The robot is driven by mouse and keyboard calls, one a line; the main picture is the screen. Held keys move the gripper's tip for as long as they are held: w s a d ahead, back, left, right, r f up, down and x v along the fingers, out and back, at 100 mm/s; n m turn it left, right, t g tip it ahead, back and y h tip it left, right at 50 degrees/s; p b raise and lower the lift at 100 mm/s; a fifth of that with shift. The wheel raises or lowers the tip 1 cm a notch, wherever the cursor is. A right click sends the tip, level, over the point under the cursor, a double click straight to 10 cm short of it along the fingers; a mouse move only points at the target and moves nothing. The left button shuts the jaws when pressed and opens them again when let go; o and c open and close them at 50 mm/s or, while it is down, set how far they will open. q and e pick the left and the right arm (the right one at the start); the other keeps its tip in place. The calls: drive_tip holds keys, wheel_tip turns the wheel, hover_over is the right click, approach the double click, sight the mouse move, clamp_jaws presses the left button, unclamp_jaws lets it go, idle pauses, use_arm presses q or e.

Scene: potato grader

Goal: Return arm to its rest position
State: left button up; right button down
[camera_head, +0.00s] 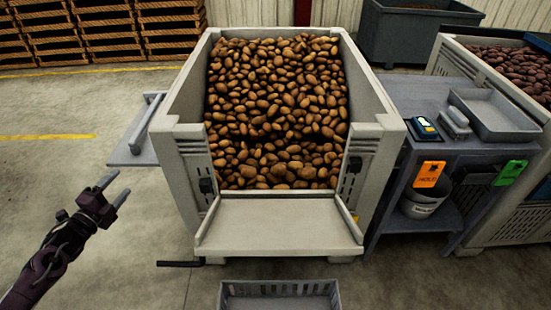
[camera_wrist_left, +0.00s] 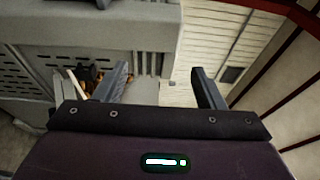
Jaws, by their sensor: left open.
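My left arm comes in from the lower left in the head view. Its gripper (camera_head: 115,188) is open and empty, held over the bare floor to the left of the grey potato bin (camera_head: 178,160). In the left wrist view the two fingers (camera_wrist_left: 160,88) stand apart with nothing between them. The bin is full of brown potatoes (camera_head: 275,105), and its front flap (camera_head: 280,222) is folded down. My right gripper is not in view.
A small grey side shelf (camera_head: 130,155) juts from the bin's left side, near my left gripper. A grey crate (camera_head: 280,286) lies below the flap. A side table (camera_head: 455,155) at right holds a tray (camera_head: 495,115). Floor at left is clear.

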use_arm(q)
drive_tip(key=s+d+f+n+g+y, duration=0.15)
drive_tip(key=s+f+n, duration=0.3)
drive_tip(key=f, duration=0.65)
drive_tip(key=s+f+n+g+y, duration=0.25)
drive_tip(key=s+f, duration=0.35)
drive_tip(key=f, duration=0.5)
drive_tip(key=s+d+f+n+g+y, duration=0.1)
drive_tip(key=s+f+n+g, duration=0.35)
drive_tip(key=f, duration=0.65)
drive_tip(key=s+d+f+n+g, duration=0.2)
drive_tip(key=s+d+f, duration=0.3)
drive_tip(key=s, duration=0.5)
drive_tip(key=s+d+f+n+g, duration=0.2)
drive_tip(key=s+d+f, duration=0.4)
drive_tip(key=s, duration=0.5)
drive_tip(key=s+d+f+n+g, duration=0.3)
drive_tip(key=s+d+f, duration=0.3)
drive_tip(key=s+d, duration=0.3)
drive_tip(key=shift+s+d+f+g+h, duration=0.15)
drive_tip(key=shift+s+g+h, duration=0.25)
drive_tip(key=shift+s, duration=0.55)
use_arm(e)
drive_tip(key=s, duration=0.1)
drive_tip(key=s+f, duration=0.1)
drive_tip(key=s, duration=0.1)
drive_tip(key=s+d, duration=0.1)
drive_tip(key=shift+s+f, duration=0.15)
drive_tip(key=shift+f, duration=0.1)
